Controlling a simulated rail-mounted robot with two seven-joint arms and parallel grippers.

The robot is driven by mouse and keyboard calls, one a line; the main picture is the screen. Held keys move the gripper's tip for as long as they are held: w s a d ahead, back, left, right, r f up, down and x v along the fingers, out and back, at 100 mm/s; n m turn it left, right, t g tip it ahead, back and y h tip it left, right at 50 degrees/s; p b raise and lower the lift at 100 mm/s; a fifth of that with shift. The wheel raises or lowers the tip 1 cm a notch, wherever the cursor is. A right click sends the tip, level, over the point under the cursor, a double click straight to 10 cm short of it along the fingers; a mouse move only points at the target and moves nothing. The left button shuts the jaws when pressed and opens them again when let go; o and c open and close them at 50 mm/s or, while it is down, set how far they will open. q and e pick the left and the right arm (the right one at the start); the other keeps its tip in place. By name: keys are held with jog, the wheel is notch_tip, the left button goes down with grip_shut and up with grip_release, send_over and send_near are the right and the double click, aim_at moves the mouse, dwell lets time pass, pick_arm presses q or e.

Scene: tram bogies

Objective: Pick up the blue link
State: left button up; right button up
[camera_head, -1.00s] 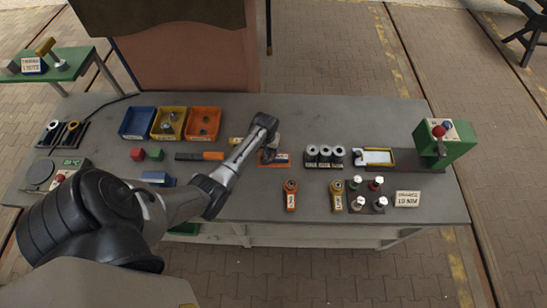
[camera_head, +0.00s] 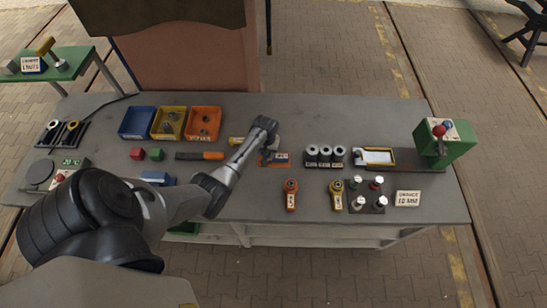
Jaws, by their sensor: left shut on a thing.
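My left gripper (camera_head: 268,153) is over the middle of the grey workbench, pointing down, with my arm reaching in from the left. It is shut on a small blue piece with a pale label, which I take to be the blue link (camera_head: 282,157). The fingers and wrist hide part of the link. My right gripper is not in view.
Blue, yellow and orange bins (camera_head: 204,122) stand at the back left. Several grey cylinders (camera_head: 325,155) stand right of the gripper. An orange-ended tool and a yellow-ended tool (camera_head: 336,196) lie in front. A green press (camera_head: 445,143) stands at the right end.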

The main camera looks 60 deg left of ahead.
pick_arm(q)
grip_shut()
jog(key=shift+r, duration=0.1)
